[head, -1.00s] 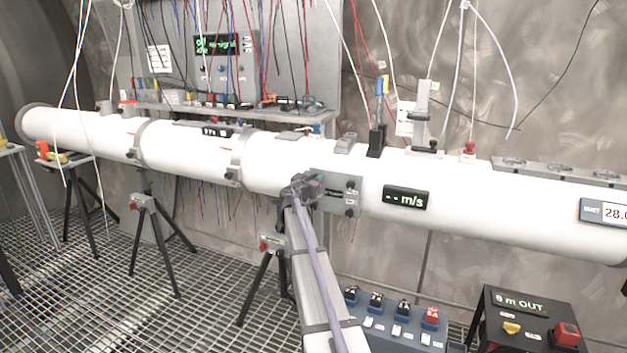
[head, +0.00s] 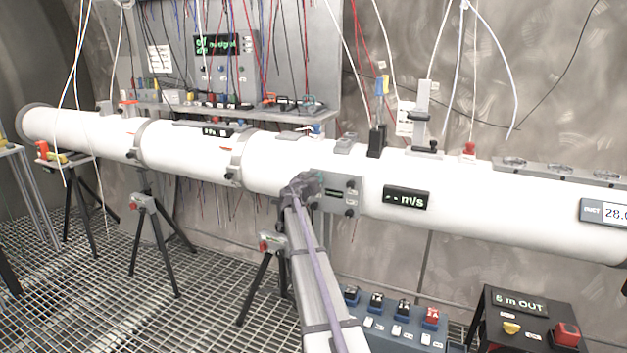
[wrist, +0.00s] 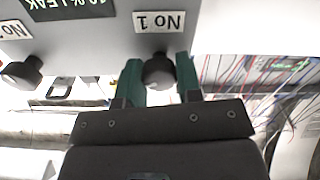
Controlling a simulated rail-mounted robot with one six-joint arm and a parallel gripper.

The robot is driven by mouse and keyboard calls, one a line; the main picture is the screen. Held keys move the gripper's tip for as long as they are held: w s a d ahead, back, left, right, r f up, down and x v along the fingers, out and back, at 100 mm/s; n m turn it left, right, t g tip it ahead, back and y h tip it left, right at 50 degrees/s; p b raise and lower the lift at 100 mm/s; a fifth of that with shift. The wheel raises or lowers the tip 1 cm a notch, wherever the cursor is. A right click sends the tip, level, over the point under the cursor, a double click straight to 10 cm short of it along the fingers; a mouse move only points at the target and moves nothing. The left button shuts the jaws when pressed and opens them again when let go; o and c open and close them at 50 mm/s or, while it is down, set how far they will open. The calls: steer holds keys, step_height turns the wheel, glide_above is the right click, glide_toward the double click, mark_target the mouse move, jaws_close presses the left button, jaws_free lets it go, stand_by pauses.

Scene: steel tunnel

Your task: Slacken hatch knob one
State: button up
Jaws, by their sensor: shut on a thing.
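Hatch knob one (wrist: 158,72) is a dark round knob under the label "No 1" (wrist: 159,21), which reads upside down in the wrist view. My gripper (wrist: 160,76) has its two green fingers on either side of the knob and is shut on it. In the head view my gripper (head: 305,187) is at the left edge of the grey hatch plate (head: 336,207) on the white duct. It hides knob one there. Whether the knob is loose does not show.
A second dark knob (wrist: 22,72) is on the plate, left in the wrist view. The white duct (head: 465,215) runs across the head view. A blue switch box (head: 395,318) and a black "m OUT" box (head: 525,325) stand below right. Wires hang above the duct.

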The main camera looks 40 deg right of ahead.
steer(key=n, duration=0.6)
stand_by(0.5)
steer(key=o, duration=0.9)
steer(key=shift+o, duration=0.2)
steer(key=shift+a, duration=0.1)
steer(key=v, duration=1)
steer(key=shift+s+a, duration=0.15)
steer(key=shift+a, duration=0.2)
steer(key=shift+f, duration=0.1)
